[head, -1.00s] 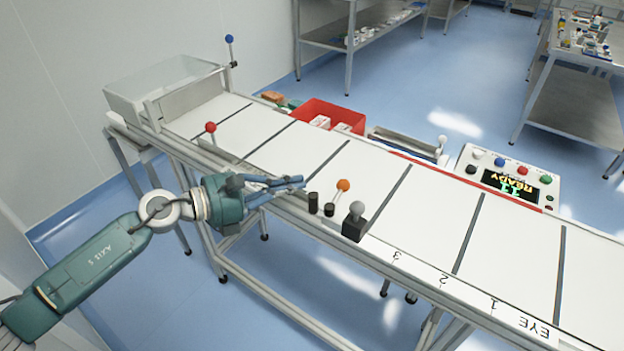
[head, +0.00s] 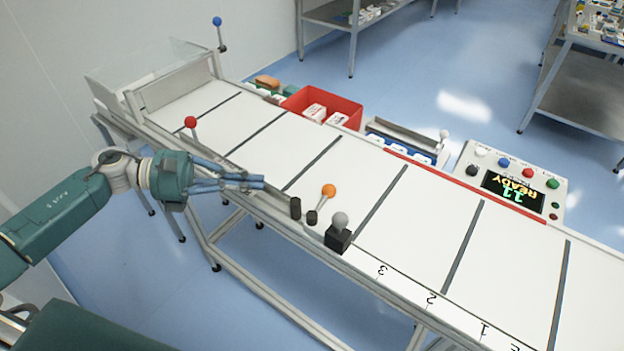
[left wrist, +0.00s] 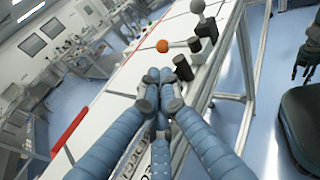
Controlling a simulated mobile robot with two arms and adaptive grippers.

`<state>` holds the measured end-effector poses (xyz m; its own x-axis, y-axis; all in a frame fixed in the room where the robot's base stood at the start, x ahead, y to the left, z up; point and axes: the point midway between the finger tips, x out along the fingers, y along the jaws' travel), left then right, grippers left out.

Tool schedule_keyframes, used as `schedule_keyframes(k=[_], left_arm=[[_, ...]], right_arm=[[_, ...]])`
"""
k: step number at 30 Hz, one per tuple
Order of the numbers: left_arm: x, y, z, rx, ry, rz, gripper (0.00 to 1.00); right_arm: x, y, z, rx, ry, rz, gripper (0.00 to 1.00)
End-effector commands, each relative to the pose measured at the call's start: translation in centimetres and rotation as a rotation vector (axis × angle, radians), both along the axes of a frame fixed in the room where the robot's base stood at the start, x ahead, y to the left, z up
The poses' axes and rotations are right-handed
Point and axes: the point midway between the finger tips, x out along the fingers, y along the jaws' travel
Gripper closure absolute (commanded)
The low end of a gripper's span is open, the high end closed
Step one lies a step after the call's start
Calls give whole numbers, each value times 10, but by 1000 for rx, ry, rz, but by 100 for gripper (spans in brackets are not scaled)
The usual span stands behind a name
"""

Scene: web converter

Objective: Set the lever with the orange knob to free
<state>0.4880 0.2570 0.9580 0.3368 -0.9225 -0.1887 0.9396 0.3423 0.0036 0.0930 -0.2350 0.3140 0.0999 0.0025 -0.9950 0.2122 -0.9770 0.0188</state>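The lever with the orange knob (head: 329,191) stands on the near rail of the belt. Its thin rod leans up and right from a black base (head: 312,217). My left gripper (head: 262,183) is to the left of it, above the near rail, apart from it, with nothing held. In the left wrist view the orange knob (left wrist: 162,46) lies just beyond the fingertips (left wrist: 158,80), which are together. The lever's rod there runs right toward its dark base. A dark part at the right edge of that view may be my right gripper, too cut off to read.
A black post (head: 295,208) stands left of the lever and a grey-knobbed lever on a black block (head: 337,236) right of it. A red-knobbed lever (head: 191,123) is farther left. A red bin (head: 353,108) and a control box reading READY (head: 513,188) are beyond the belt.

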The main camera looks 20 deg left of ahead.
Motion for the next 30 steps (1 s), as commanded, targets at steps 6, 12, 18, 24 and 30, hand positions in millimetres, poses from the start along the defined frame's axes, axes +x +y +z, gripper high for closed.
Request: schedule_keyframes(k=[6,12,18,24,30], left_arm=[[17,-46,-3,-4,-2,-2,100],[30,-81,-10,-4,0,0,100],[37,-100,-18,-1,1,2,100],[39,-105,-22,1,2,2,100],[39,-104,-22,1,2,2,100]], right_arm=[[-15,1,19,0,22,0,60],[-7,1,35,1,10,0,60],[-1,2,43,2,1,0,60],[-2,2,44,2,1,0,60],[-2,2,43,1,2,1,60]])
